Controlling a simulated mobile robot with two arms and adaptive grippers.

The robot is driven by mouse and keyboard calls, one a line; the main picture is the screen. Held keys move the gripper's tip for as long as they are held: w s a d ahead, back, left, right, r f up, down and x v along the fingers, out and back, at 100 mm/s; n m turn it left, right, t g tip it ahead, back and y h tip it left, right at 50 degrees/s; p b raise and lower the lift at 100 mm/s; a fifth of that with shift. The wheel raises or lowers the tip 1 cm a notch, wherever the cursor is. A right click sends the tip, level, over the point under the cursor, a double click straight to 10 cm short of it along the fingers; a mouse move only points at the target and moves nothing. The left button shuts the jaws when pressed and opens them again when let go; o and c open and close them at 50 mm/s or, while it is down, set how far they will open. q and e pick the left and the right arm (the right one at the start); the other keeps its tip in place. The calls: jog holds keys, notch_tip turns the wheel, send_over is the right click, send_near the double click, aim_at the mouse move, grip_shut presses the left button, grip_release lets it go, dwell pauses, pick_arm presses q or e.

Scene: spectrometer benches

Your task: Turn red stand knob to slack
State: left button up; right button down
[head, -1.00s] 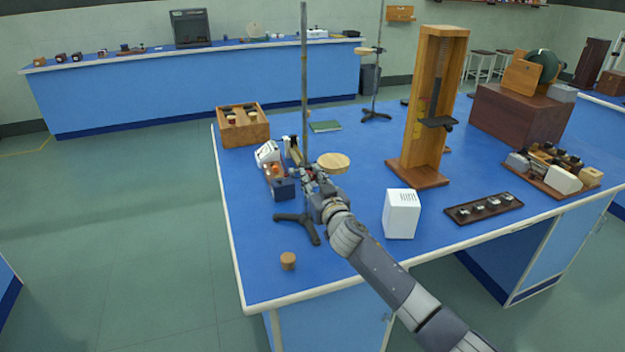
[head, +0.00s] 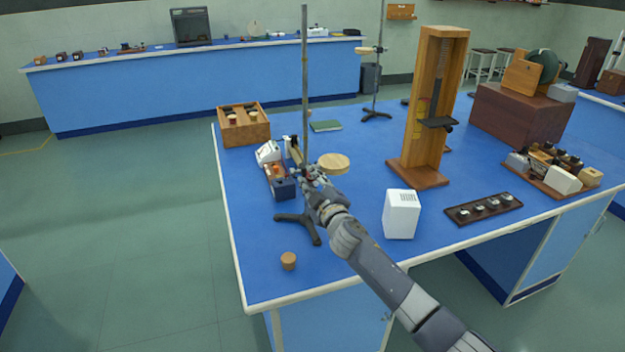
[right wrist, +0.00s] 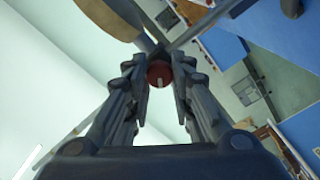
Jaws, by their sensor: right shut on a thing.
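The stand has a thin upright rod (head: 304,80) on a dark tripod base (head: 299,226) near the left part of the blue bench. A round wooden plate (head: 334,161) is carried at its side; its underside shows in the right wrist view (right wrist: 105,16). My right gripper (head: 308,177) is at the rod, just below the plate's height. In the right wrist view the red knob (right wrist: 159,74) with a pale mark sits between the two fingertips (right wrist: 160,76), and the gripper is shut on it. In the head view my gripper hides the knob. My left gripper is not in view.
A white box (head: 401,214) stands right of my forearm, and a cork-like cylinder (head: 288,261) near the front edge. A tall wooden frame (head: 408,115) stands farther right.

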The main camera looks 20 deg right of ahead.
jog(key=n, duration=0.5)
jog(key=shift+n+p, duration=0.3)
jog(key=shift+p, duration=0.05)
jog(key=n, duration=0.5)
jog(key=shift+f+p, duration=0.15)
jog(key=shift+p, duration=0.25)
jog(key=shift+n, duration=0.3)
jog(key=c, duration=1.4)
grip_release()
jog(key=s, duration=1.2)
jog(key=shift+d, duration=0.15)
